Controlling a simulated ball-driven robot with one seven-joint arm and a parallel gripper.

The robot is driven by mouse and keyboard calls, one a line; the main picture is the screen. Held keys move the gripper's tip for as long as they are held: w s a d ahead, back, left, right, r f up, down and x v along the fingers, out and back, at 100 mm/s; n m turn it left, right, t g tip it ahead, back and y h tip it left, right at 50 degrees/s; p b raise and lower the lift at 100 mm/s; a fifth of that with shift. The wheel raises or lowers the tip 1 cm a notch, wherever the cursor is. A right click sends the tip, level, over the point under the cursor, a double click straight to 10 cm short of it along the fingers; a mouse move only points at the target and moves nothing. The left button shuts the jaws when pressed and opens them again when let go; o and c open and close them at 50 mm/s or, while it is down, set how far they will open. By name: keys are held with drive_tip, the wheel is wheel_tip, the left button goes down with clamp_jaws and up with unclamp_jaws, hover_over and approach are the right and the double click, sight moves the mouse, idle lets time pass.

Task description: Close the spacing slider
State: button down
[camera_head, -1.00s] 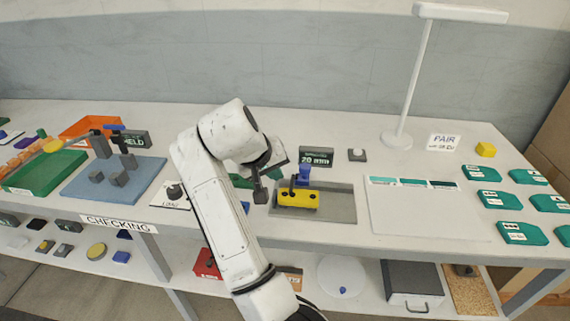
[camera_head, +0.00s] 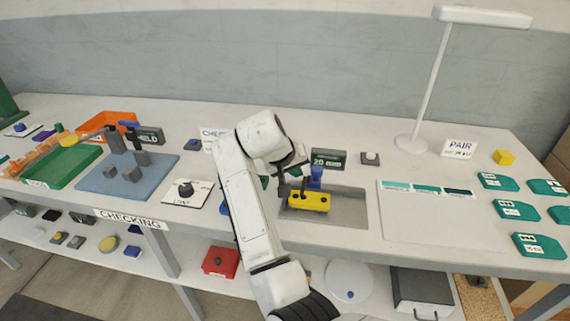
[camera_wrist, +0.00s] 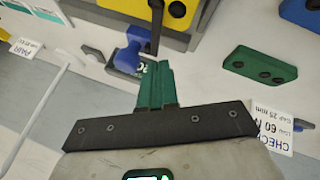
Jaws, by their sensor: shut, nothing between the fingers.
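The yellow block (camera_head: 310,202) sits on a grey recessed plate (camera_head: 345,213) beside the "20 mm" sign (camera_head: 328,159). A blue knob (camera_head: 316,174) and a dark upright post stand at its back edge; I cannot tell for sure which part is the spacing slider. My gripper (camera_head: 283,191) is at the left end of the yellow block, its fingers shut and empty. In the wrist view, my green fingertips (camera_wrist: 154,70) are just below the blue knob (camera_wrist: 130,50), with the yellow block (camera_wrist: 150,10) beyond. I cannot tell whether they touch anything.
A green block with dark holes (camera_wrist: 260,66) lies to the right in the wrist view. A lamp (camera_head: 412,145) stands behind the white panel (camera_head: 430,225). Teal cases (camera_head: 515,210) fill the right end. A black knob on a white plate (camera_head: 186,190) is left of my arm.

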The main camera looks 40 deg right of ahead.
drive_tip(key=shift+s+d+f, duration=0.1)
drive_tip(key=shift+s+d, duration=0.2)
drive_tip(key=shift+d, duration=0.25)
drive_tip(key=shift+s+d, duration=0.25)
drive_tip(key=shift+d, duration=0.25)
drive_tip(key=s+d+p, duration=0.2)
drive_tip(key=s, duration=0.1)
drive_tip(key=s+d+p, duration=0.2)
drive_tip(key=s, duration=0.1)
drive_tip(key=s+d+p, duration=0.2)
drive_tip(key=s+d, duration=0.1)
drive_tip(key=shift+p, duration=0.3)
drive_tip(key=shift+s+d, duration=0.1)
drive_tip(key=shift+s, duration=0.1)
